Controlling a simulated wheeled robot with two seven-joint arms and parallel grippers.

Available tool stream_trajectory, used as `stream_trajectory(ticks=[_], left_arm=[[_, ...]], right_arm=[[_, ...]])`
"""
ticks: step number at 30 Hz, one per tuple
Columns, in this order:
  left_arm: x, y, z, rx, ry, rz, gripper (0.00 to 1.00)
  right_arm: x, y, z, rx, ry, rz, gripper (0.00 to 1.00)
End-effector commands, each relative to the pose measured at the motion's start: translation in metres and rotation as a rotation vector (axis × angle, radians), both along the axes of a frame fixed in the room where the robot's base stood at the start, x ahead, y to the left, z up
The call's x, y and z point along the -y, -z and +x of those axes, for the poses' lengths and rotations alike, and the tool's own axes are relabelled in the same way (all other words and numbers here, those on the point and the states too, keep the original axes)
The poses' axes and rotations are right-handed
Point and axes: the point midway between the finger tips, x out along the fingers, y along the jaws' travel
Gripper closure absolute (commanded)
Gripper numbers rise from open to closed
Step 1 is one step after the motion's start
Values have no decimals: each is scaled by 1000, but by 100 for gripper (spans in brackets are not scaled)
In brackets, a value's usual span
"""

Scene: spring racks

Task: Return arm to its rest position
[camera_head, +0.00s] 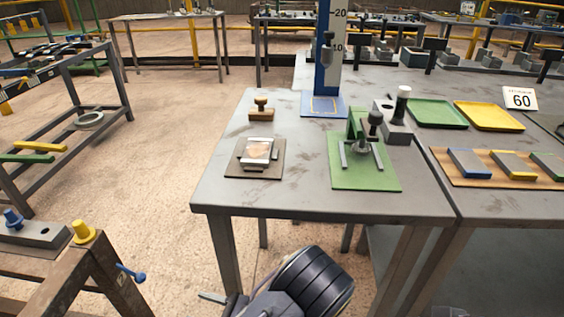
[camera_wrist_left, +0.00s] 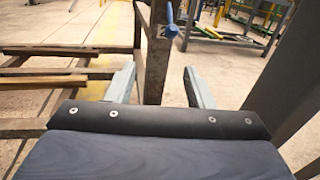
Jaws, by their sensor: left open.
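My left gripper (camera_wrist_left: 157,76) is open, with its two pale fingers spread wide and nothing between them. In the head view my dark arm shows at the bottom middle, in front of the grey table (camera_head: 300,200) and below its top, with a pale finger pointing left. A dark upright post (camera_wrist_left: 157,60) of a workbench stands beyond the fingers in the left wrist view. My right gripper is in neither view.
A brown bench (camera_head: 95,265) stands at lower left with a yellow knob (camera_head: 83,231) and a blue pin (camera_head: 131,273) sticking out. A stamp (camera_head: 261,109) and a green fixture (camera_head: 365,175) sit on the table. Open floor (camera_head: 165,150) lies between the benches.

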Motion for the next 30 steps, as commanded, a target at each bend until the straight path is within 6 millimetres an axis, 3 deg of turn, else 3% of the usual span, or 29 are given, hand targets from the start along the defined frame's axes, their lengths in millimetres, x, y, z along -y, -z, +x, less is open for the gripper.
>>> stream_trajectory(ticks=[8,17,30], left_arm=[[-11,-9,-14,21,-145,-151,52],[-26,-26,-44,87,-433,-455,52],[-25,-90,-104,428,-1086,-1237,52]], right_arm=[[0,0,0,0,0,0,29],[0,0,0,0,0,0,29],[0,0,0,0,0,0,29]])
